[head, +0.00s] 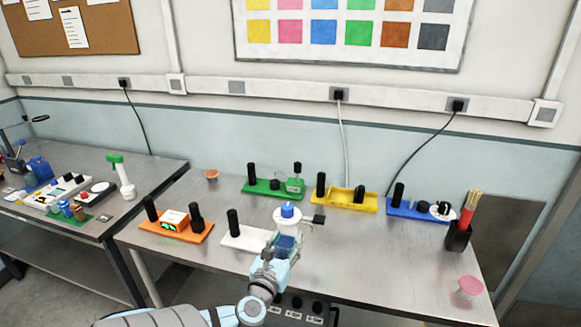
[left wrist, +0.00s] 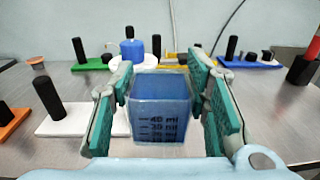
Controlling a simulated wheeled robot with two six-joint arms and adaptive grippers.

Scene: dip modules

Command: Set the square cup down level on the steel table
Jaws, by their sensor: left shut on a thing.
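The square cup (head: 287,243) is blue and see-through, with dark marks on its near face. In the left wrist view the cup (left wrist: 160,108) stands roughly upright between the two green-padded fingers. My left gripper (head: 278,253) is shut on it from both sides. The cup is over the steel table (head: 375,270), at the right end of the white module (head: 247,238). Its underside is hidden, so I cannot tell whether it touches anything. My right gripper is not in view.
Behind the cup is a white round stand with a blue-topped piece (head: 288,211). Orange (head: 176,230), green (head: 262,188), yellow (head: 343,203) and blue (head: 415,212) modules stand around. A dark holder (head: 458,238) and a pink bowl (head: 471,286) are right. The table's front right is clear.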

